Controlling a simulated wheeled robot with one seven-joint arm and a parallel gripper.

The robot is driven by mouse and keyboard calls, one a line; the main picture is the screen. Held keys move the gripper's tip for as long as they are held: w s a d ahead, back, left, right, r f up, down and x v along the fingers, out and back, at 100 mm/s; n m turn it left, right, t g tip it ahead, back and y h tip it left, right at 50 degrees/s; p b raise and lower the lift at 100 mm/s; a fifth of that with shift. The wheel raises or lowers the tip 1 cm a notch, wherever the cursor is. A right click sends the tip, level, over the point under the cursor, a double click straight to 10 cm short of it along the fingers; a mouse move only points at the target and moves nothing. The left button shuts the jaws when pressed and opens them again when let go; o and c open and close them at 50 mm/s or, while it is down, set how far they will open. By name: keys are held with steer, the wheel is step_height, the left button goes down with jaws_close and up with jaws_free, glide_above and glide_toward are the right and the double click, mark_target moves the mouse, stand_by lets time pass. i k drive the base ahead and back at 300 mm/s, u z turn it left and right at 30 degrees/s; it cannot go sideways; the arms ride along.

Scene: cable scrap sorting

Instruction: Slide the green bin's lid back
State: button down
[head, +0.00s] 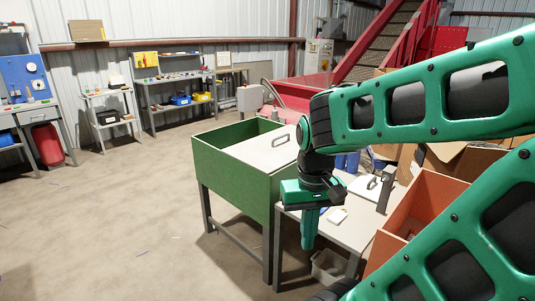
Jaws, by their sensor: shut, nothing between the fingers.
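The green bin (231,180) stands on grey legs in the middle of the head view. Its pale flat lid (256,152) covers the near right part of the top. A strip at the far left is uncovered and shows the green inner wall. A dark curved handle (280,140) sits on the lid near its far right side, just left of my arm. My gripper (308,246) points down, shut and empty, to the right of the bin and in front of the table. It appears apart from the lid and handle. My arm hides the bin's right corner.
A pale table (345,228) stands right of the bin, with an orange open box (415,214) beside it. A small grey bin (328,266) sits below. Cardboard boxes lie behind my arm. The concrete floor (110,215) at left is mostly clear.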

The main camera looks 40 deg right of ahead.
mark_target(268, 153)
steer(key=z, duration=0.35)
steer(key=i, duration=1.1)
steer(key=z, duration=0.75)
